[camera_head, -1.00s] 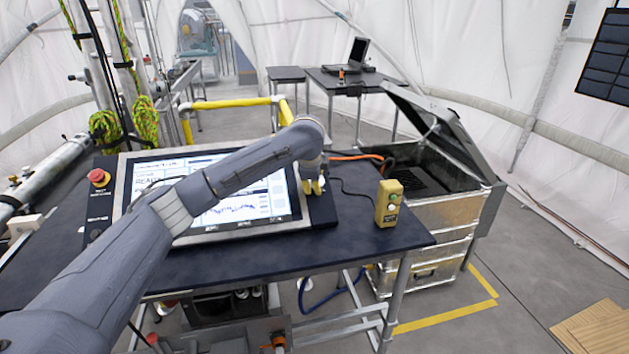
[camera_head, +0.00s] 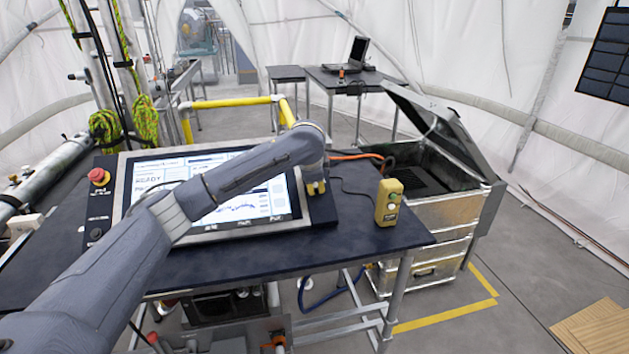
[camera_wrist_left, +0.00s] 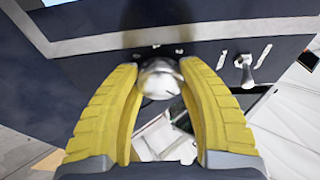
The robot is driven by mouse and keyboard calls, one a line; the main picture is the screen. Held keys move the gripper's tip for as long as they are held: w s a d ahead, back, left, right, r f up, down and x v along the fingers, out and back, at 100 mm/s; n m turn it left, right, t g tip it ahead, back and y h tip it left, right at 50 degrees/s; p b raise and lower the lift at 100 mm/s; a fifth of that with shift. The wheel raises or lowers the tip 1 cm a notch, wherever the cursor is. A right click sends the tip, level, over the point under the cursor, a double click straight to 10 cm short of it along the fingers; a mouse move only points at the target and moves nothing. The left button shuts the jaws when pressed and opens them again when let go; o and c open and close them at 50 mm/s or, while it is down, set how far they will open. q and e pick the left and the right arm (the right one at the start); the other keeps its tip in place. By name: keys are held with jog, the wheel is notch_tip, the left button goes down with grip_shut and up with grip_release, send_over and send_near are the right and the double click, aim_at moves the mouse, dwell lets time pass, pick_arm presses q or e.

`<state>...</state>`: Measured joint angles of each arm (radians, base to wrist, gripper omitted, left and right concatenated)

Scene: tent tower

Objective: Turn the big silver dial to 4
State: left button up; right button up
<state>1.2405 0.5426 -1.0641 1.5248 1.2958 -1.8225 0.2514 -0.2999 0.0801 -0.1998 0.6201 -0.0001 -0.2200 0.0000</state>
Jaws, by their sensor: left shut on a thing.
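The big silver dial (camera_wrist_left: 160,79) is in the left wrist view, on the dark panel beside the screen. It is a shiny round knob with a small dark mark on its face. The yellow fingers of my left gripper (camera_wrist_left: 162,88) are shut on it, one on each side. In the head view my left gripper (camera_head: 316,187) is at the right side of the screen console (camera_head: 322,210), and the arm hides the dial. The numbers around the dial are not readable. My right gripper is not in view.
A small silver toggle (camera_wrist_left: 243,70) with white marks sits beside the dial. A yellow button box (camera_head: 389,203) stands on the dark table (camera_head: 370,240) to the right. A red stop button (camera_head: 99,176) is at the console's left. An open metal case (camera_head: 445,215) stands right.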

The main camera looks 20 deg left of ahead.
pick_arm(q)
jog(key=shift+a, duration=0.15)
jog(key=o, duration=1.3)
jog(key=v, duration=1.2)
